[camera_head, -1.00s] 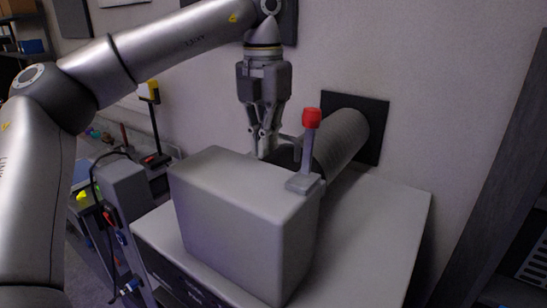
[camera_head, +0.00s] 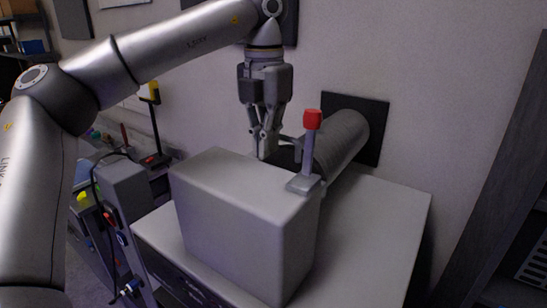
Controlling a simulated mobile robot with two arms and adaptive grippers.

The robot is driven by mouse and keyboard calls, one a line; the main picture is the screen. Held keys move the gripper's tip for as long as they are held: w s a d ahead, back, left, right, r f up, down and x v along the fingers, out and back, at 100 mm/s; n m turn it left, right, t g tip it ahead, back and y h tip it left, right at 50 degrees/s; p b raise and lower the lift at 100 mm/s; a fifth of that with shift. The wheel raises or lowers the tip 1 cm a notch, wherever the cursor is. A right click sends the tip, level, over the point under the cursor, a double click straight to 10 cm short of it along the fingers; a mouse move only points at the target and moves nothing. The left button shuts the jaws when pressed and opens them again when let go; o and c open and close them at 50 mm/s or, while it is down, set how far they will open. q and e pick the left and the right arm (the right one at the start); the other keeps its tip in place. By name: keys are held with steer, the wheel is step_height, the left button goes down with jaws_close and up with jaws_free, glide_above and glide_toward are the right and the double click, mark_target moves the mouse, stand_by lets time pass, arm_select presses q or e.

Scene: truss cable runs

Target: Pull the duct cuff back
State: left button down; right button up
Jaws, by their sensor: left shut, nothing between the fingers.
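A ribbed grey duct (camera_head: 342,138) runs from a black wall plate (camera_head: 376,142) toward the back of a grey box (camera_head: 246,222). A dark band, which looks like the duct cuff (camera_head: 288,157), shows at the duct's near end, mostly hidden by the box and a lever. My left gripper (camera_head: 266,151) points down behind the box, just left of the dark band. Its fingers are shut with nothing between them. Whether the fingertips touch the cuff is hidden. My right gripper is out of view.
A lever with a red knob (camera_head: 312,120) stands upright on the box's right rear corner, close to the gripper. The box sits on a light cabinet (camera_head: 375,220) with clear top to the right. A cart with cables and small parts (camera_head: 125,195) stands at left.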

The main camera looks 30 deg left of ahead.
arm_select(q)
steer(key=shift+w+f+p, duration=0.2)
steer(key=shift+f+p, duration=0.15)
steer(key=shift+p, duration=0.2)
